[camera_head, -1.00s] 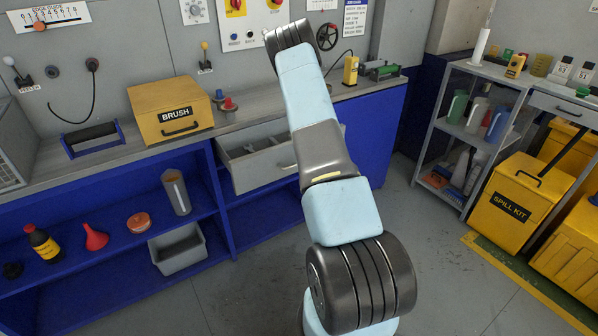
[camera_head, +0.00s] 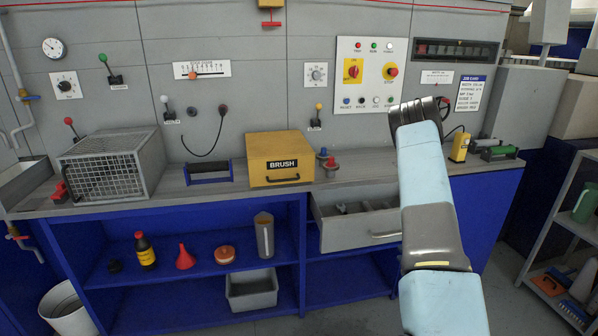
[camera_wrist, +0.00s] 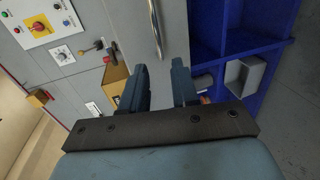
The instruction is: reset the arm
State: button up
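My arm (camera_head: 432,215), light blue with dark grey joints, rises in front of the right part of the bench in the head view. My gripper is hidden in the head view. In the wrist view my gripper (camera_wrist: 160,88) shows two dark fingers with a clear gap between them, so it is open with nothing between the fingertips. Past the fingers are the drawer front with its metal handle (camera_wrist: 156,30) and the blue shelf unit (camera_wrist: 258,50).
The grey drawer (camera_head: 357,228) stands open below the bench top, beside my arm. On the bench are a yellow BRUSH box (camera_head: 281,150), a wire-mesh box (camera_head: 110,170) and a yellow handheld device (camera_head: 459,147). A control panel (camera_head: 372,72) is on the wall. A shelf rack (camera_head: 565,230) stands at right.

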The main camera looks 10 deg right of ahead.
jog(key=w+a+r+m+g+h, duration=0.2)
jog(key=w+r+m, duration=0.4)
jog(key=r, duration=0.6)
jog(key=s+a+r+m+g+h, duration=0.1)
jog(key=a+r+m+g, duration=0.15)
jog(key=r, duration=0.45)
jog(key=s+a+r+m+g, duration=0.1)
jog(key=a+r+m, duration=0.15)
jog(key=r, duration=0.35)
jog(key=s+a+r+m+g, duration=0.1)
jog(key=s+a+r+m, duration=0.1)
jog(key=s+a+r, duration=0.3)
jog(key=s+a+r+m+g+y, duration=0.1)
jog(key=s+a+r, duration=0.4)
jog(key=s, duration=0.8)
jog(key=s+a+r+m+g+y, duration=0.1)
jog(key=s+a+r+m, duration=0.3)
jog(key=s, duration=0.4)
jog(key=shift+s+a+r+g, duration=0.4)
jog(key=shift+a+r+g, duration=0.1)
jog(key=shift+a+g, duration=0.35)
jog(key=shift+s, duration=0.15)
